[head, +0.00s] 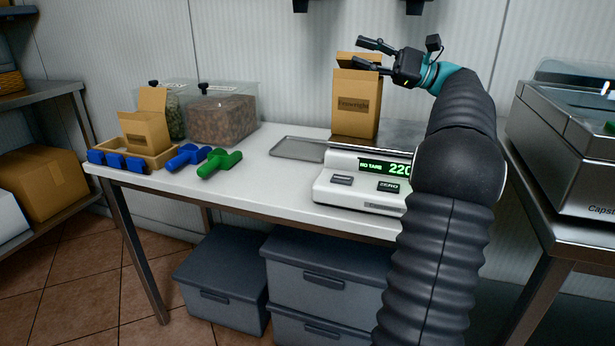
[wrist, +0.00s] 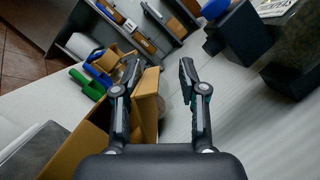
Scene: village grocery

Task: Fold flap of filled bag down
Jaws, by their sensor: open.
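A tall brown paper bag (head: 357,103) with a printed label stands upright on the scale (head: 350,190), whose display reads NO TARE and 220. Its top flap (head: 359,60) stands up at the back and is partly hidden by my fingers. My gripper (head: 360,53) is open at the bag's top, coming from the right. In the wrist view, the bag (wrist: 88,150) is at lower left, and the flap (wrist: 146,92) lies between the spread fingers (wrist: 160,70), nearer the left finger. I cannot tell whether a finger touches it. The bag's contents are hidden.
A wooden tray (head: 160,161) at the table's left holds another open brown bag (head: 146,132) and blue clips (head: 118,161). A blue scoop (head: 187,157) and a green scoop (head: 218,163) lie beside it. Clear bins (head: 223,118) stand behind. A flat metal tray (head: 298,149) lies left of the scale.

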